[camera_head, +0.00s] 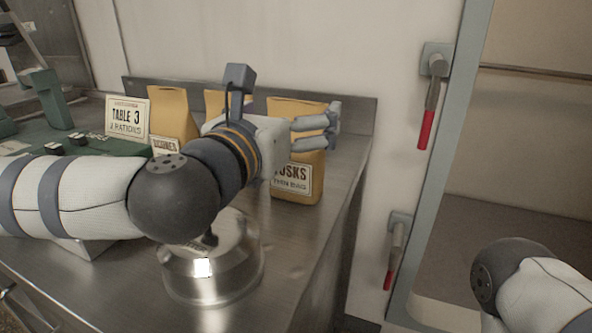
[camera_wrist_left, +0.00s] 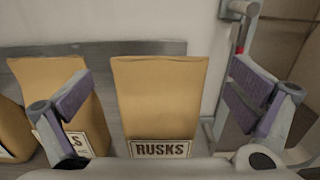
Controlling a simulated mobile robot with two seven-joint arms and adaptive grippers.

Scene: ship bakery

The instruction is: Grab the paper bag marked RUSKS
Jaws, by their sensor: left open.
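The tan paper bag marked RUSKS (camera_head: 293,178) stands upright at the right end of the steel counter. In the head view my left arm crosses in front, and its gripper (camera_head: 318,131) overlaps the bag's upper part. In the left wrist view the RUSKS bag (camera_wrist_left: 160,95) is in the middle, its label facing me. My left gripper (camera_wrist_left: 165,92) is open and empty there, with one finger on each side of the bag in the picture. I cannot tell whether the fingers reach around it. My right gripper is out of view.
Another tan bag (camera_wrist_left: 62,82) stands close to the left, behind the left finger. A wall with red-handled levers (camera_head: 426,128) lies beyond the counter's right edge.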

